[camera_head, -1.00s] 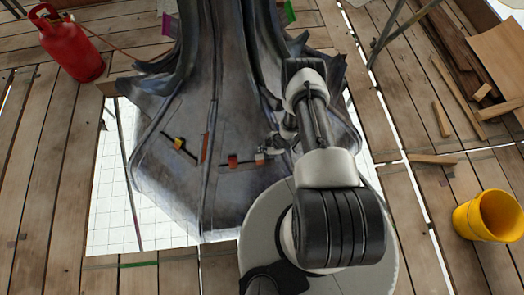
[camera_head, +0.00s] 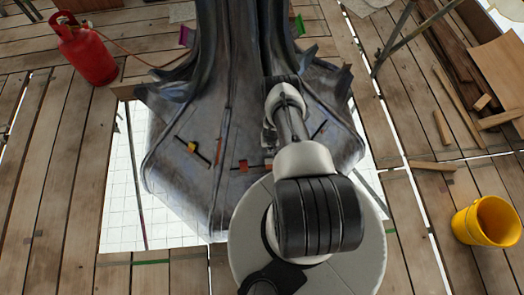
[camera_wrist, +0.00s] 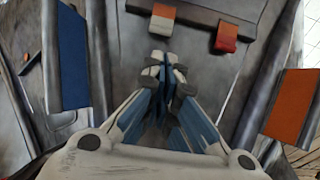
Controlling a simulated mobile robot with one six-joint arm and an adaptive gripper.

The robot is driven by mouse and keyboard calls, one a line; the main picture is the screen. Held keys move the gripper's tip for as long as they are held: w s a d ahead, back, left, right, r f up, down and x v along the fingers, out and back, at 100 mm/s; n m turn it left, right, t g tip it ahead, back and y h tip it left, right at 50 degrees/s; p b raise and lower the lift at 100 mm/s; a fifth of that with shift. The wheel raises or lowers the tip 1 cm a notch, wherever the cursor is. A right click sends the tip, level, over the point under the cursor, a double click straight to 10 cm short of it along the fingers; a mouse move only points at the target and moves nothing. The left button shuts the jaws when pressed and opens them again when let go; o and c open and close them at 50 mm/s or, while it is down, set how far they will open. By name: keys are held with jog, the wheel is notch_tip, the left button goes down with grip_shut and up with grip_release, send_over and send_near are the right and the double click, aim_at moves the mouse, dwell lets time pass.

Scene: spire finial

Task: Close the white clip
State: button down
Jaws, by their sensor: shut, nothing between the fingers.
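In the wrist view a small clip with an orange upper part and a white lower part (camera_wrist: 161,20) sits on a dark bar (camera_wrist: 195,13); I take it as the white clip. A red clip (camera_wrist: 226,37) sits to its right on the same bar. Whether the white clip is open or closed is not clear. My gripper (camera_wrist: 166,70) is shut and empty, its tips just below the white clip in the picture and apart from it. In the head view the red clip (camera_head: 243,165) shows on the dark metal spire (camera_head: 190,185), while my arm hides the gripper.
A blue strip (camera_wrist: 73,55) and an orange strip (camera_wrist: 294,105) flank my gripper on the spire. A yellow-marked bar (camera_head: 192,148) lies left on the spire. A red gas bottle (camera_head: 88,50) and a yellow bucket (camera_head: 486,221) stand on the plank deck.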

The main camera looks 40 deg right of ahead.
jog(key=b, duration=1.4)
send_over(269, 163)
jog(key=w+d, duration=0.2)
jog(key=f, duration=1.3)
jog(key=shift+a+f, duration=0.25)
jog(key=shift+f, duration=0.1)
